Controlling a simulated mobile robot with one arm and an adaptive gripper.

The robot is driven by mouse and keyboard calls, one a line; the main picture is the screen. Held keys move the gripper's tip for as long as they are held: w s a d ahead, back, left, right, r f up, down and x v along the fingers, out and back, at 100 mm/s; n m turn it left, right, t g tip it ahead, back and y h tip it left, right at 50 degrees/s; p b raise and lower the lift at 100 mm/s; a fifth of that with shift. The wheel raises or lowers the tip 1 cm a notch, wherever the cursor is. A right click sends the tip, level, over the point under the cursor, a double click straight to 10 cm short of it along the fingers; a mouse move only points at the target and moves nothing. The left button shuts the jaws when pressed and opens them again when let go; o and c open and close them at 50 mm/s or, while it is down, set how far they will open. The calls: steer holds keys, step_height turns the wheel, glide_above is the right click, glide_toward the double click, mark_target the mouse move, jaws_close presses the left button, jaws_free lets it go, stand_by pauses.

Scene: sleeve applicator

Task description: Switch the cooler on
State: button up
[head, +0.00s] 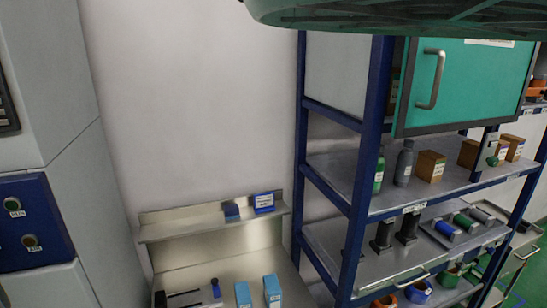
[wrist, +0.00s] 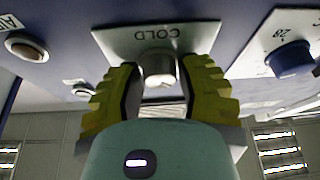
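In the wrist view, a pale metal knob (wrist: 158,65) projects from a light plate (wrist: 118,40) marked COLD, with the lettering upside down. The plate is on a dark blue panel (wrist: 75,25). My gripper (wrist: 158,80) has its two yellow ribbed fingers on either side of the knob, with their tips close to it. The fingers are apart and I see narrow gaps beside the knob; contact is not clear. The gripper does not show in the head view.
In the wrist view, a blue knob (wrist: 290,60) sits right of the fingers and a round button (wrist: 27,46) sits left. The head view shows a grey cabinet (head: 50,100) at left, a steel bench (head: 220,250), and a blue-framed shelf rack (head: 365,170) at right.

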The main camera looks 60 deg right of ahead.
jaws_close()
